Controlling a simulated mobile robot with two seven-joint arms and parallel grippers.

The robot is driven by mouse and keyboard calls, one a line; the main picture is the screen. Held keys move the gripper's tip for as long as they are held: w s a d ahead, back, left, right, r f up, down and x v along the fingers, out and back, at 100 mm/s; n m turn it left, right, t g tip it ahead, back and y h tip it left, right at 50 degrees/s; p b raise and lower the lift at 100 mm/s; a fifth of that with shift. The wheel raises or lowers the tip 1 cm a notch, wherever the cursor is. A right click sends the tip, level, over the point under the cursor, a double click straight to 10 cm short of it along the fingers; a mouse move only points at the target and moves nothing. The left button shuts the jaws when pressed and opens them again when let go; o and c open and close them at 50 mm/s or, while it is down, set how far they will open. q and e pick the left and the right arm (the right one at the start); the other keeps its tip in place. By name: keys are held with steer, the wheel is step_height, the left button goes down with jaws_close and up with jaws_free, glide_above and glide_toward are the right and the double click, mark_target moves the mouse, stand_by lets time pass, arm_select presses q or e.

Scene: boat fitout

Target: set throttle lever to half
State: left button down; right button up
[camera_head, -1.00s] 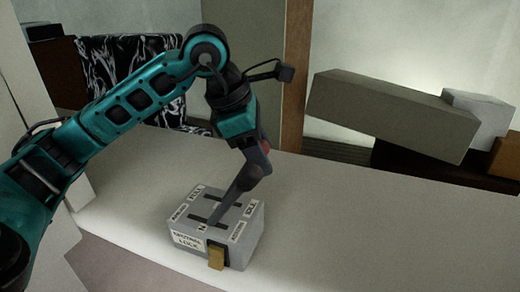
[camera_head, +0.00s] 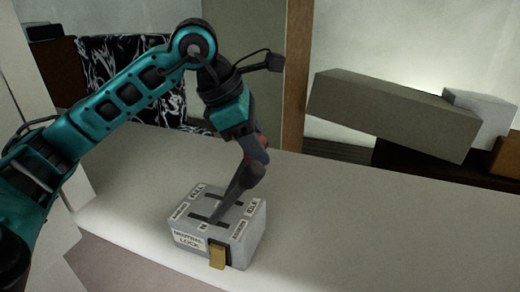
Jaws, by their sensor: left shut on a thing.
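The throttle box (camera_head: 250,240) is a grey block with labels and two dark slots on its top, standing on the pale counter near its front edge. A yellow tab (camera_head: 217,258) shows on its front face, beside a front label. My left gripper (camera_head: 222,212) reaches down from above to the nearer slot and is shut on the throttle lever there. The lever is mostly hidden by the fingers, so its exact setting cannot be read. A red part shows just above the fingers. My right gripper is not in view.
The pale counter (camera_head: 370,230) is clear to the right of the box. A long grey-brown block (camera_head: 390,112), a white box (camera_head: 482,115) and an orange-brown box (camera_head: 506,157) stand behind it. A wooden post (camera_head: 296,80) rises behind the counter.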

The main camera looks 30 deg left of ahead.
arm_select(q)
steer(key=shift+t+h, duration=0.4)
steer(key=shift+h, duration=0.5)
steer(key=a+b, duration=0.2)
steer(key=a, duration=0.1)
steer(key=a+b, duration=0.1)
steer(key=shift+s+a+r+b, duration=0.2)
steer(key=shift+s+r+b, duration=0.1)
steer(key=shift+s+r, duration=0.1)
steer(key=a, duration=0.2)
steer(key=s+a+r, duration=0.1)
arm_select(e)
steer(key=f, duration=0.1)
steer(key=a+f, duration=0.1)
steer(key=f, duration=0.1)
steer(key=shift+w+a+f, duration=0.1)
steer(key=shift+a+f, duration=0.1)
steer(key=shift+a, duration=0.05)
arm_select(q)
steer(key=c, duration=0.9)
jaws_free()
steer(key=shift+a, duration=0.1)
steer(key=shift+o, duration=0.5)
